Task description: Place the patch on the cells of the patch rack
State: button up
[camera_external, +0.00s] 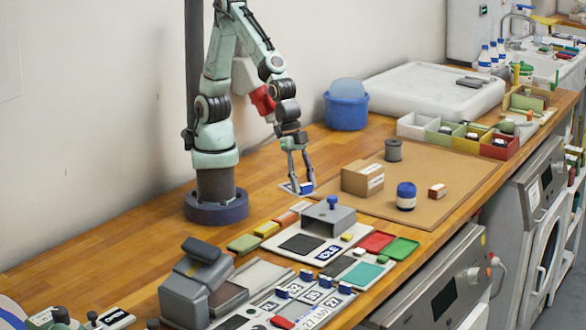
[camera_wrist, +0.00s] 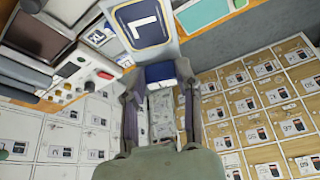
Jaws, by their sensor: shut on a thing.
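My gripper (camera_external: 302,186) is shut on the blue grip block of a pale patch (camera_external: 288,188), low over the wooden bench beside the brown board. In the wrist view, my gripper (camera_wrist: 160,85) has its fingers on the blue block, and the patch (camera_wrist: 145,25) extends beyond it with a dark blue square marked with a white L. I cannot tell whether the patch touches the bench. What seems to be the patch rack (camera_external: 300,305) lies front centre, with printed cells and several small blue blocks. Its individual cells are too small to read clearly.
A cardboard box (camera_external: 362,179) stands right of my gripper. A dark grey device (camera_external: 185,295) stands front left. Bare bench lies behind my gripper.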

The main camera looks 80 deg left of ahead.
jog(key=s+d+f+m+g, duration=0.1)
jog(key=s+d+f+m, duration=0.15)
jog(key=s, duration=0.55)
jog(key=s+d+f+m+g, duration=0.1)
jog(key=s+d+f+m, duration=0.15)
jog(key=s, duration=0.55)
jog(key=m+g, duration=0.3)
jog(key=m, duration=0.6)
send_over(103, 270)
jog(key=w, duration=0.2)
notch_tip(103, 270, down, 6)
jog(key=shift+y, duration=0.5)
jog(key=f, duration=0.5)
jog(key=s+a+f, duration=0.1)
jog(key=f, duration=0.2)
jog(key=shift+f, duration=0.1)
jog(key=o, duration=0.3)
jog(key=shift+d, duration=0.1)
jog(key=o, duration=0.4)
jog(key=shift+o, duration=0.2)
